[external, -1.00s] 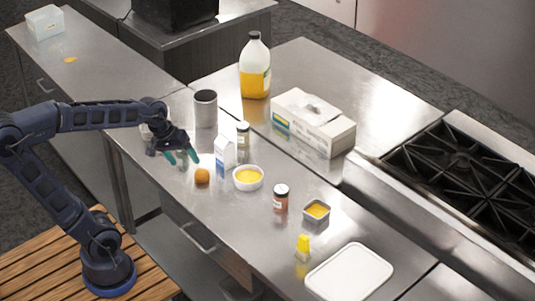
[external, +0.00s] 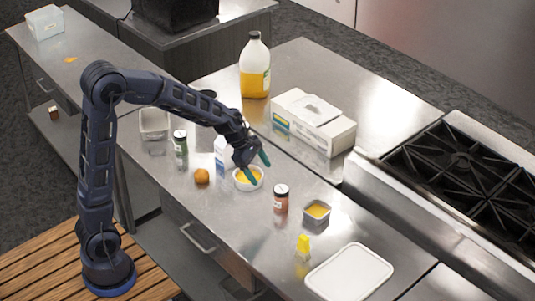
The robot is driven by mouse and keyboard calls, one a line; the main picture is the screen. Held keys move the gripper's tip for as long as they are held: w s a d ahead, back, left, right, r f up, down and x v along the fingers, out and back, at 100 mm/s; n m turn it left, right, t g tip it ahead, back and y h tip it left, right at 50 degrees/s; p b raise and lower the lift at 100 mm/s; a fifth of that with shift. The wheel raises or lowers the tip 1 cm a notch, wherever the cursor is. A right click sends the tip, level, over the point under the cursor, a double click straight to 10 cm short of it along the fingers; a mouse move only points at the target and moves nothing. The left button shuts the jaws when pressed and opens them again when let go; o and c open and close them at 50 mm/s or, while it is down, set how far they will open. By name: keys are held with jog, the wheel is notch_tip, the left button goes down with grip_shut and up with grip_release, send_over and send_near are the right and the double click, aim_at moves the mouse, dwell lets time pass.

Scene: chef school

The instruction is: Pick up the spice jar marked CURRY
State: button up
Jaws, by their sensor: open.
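The label writing is too small to read, so I cannot tell which jar is marked CURRY. My gripper (external: 258,169) is open and empty, with its teal fingers over or just beside the white bowl, up and left of the reddish jar. My arm hides part of the counter behind it.
Near my gripper are the white bowl of yellow food (external: 247,185), a milk carton (external: 220,158) and an orange (external: 202,176). A small metal tin (external: 317,212), a yellow-topped item (external: 303,247) and a white tray (external: 350,272) lie to the right. A jug (external: 255,68) stands behind.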

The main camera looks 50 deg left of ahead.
aim_at(278, 189)
jog(key=w+d+f+n, duration=0.1)
jog(key=f, duration=0.2)
jog(key=w+d+f+n, duration=0.1)
jog(key=w+f, duration=0.1)
jog(key=f, duration=0.1)
jog(key=w+d+f+n, duration=0.1)
jog(key=w+f, duration=0.1)
jog(key=shift+d+f, duration=0.3)
jog(key=shift+f, duration=0.1)
jog(key=shift+w+x, duration=0.15)
jog(key=shift+x, duration=1.15)
jog(key=shift+w+x, duration=0.1)
jog(key=shift+x, duration=1.2)
jog(key=shift+a, duration=0.2)
jog(key=c, duration=1.1)
jog(key=shift+r, duration=0.15)
